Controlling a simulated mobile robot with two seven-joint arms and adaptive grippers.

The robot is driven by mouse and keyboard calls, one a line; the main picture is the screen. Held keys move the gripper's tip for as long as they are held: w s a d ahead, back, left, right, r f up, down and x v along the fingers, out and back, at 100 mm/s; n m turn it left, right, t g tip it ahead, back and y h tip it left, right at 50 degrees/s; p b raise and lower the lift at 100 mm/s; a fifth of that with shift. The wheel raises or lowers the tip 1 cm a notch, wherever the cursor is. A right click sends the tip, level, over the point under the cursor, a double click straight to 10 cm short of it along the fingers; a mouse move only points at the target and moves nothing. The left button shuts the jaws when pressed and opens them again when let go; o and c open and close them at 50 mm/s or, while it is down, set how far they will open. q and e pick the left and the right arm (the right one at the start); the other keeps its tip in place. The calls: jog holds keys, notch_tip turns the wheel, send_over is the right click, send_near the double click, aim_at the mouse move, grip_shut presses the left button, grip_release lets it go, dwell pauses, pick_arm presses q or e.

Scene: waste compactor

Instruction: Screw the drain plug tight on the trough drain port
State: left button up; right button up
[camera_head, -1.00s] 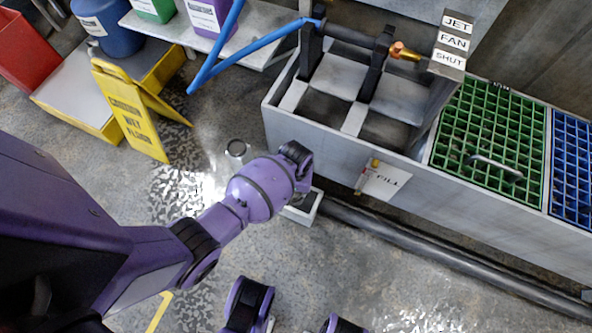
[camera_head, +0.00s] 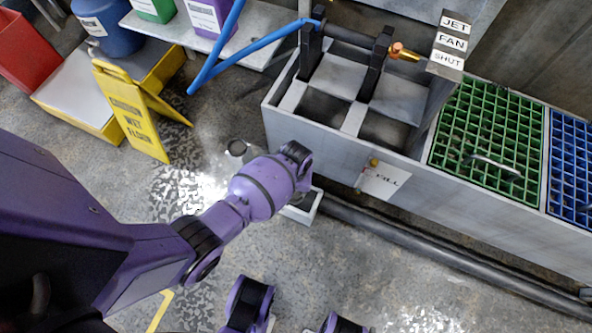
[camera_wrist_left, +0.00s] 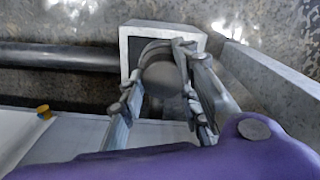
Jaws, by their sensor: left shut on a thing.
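In the left wrist view my left gripper (camera_wrist_left: 167,48) is shut around a round grey thing (camera_wrist_left: 162,78), which looks like the drain plug. Its threads and its contact with the port cannot be made out. The drain port is hidden. The trough (camera_head: 330,146) is a long grey metal tank; its front wall faces my left arm in the head view. My left arm reaches down in front of that wall, and its gripper is hidden behind the wrist there. My right gripper is not in view.
A square pale box (camera_wrist_left: 195,38) stands on the floor below my left gripper. A dark pipe (camera_head: 440,247) runs along the trough's foot. A FILL sign (camera_head: 385,180) sticks out from the wall.

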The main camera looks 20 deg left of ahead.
pick_arm(q)
jog(key=shift+f, duration=0.2)
dwell(0.5)
jog(key=o, duration=0.4)
jog(key=c, duration=0.4)
jog(key=m, duration=0.3)
jog(key=shift+r+p, duration=0.15)
jog(key=shift+p, duration=0.25)
jog(key=shift+c, duration=0.2)
jog(key=shift+s+m, duration=0.1)
jog(key=shift+m, duration=1)
